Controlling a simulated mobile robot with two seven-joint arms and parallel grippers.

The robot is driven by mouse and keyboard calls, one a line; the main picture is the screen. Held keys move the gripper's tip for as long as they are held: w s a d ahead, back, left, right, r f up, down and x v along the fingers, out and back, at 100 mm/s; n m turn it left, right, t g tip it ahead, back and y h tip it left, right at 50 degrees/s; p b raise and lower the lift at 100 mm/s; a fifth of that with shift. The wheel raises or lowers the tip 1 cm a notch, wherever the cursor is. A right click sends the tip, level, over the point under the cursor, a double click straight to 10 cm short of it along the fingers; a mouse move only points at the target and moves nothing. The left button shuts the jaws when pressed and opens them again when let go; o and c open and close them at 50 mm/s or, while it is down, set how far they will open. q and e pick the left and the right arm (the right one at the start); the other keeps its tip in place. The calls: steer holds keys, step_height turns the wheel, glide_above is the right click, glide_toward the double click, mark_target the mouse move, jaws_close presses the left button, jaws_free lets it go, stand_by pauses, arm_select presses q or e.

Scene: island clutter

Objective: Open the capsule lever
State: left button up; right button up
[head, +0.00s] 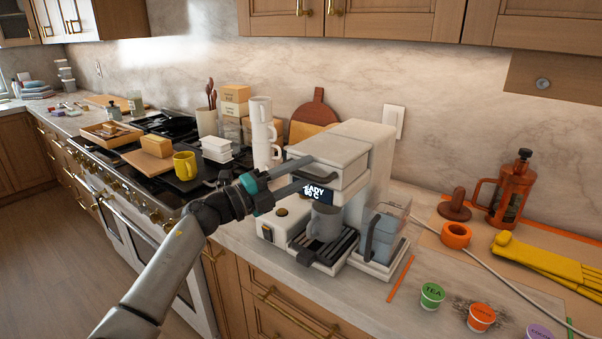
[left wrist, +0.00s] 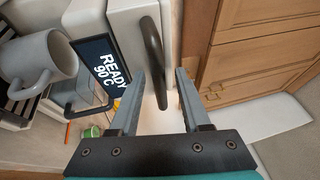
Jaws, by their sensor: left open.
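The white coffee machine (head: 355,138) stands on the counter, with a lit display (head: 317,192) reading READY 90 C. The capsule lever (left wrist: 153,60) is a dark curved bar on the machine's head in the left wrist view; I cannot make it out clearly in the head view. My left gripper (head: 307,172) is open at the front of the machine's head. In the left wrist view its fingers (left wrist: 160,88) lie either side of the lever's end, with visible gaps. A grey mug (head: 324,222) stands on the drip tray (head: 333,250). My right gripper is out of view.
A water tank (head: 384,236) stands right of the machine. Tea (head: 432,294) and other capsules (head: 481,316) lie at the front right. Stacked white mugs (head: 262,130) stand behind left, beside the stove. An orange press (head: 512,190) and yellow gloves (head: 545,262) are at the right.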

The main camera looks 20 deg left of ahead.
arm_select(q)
jaws_close()
stand_by(0.3)
stand_by(1.1)
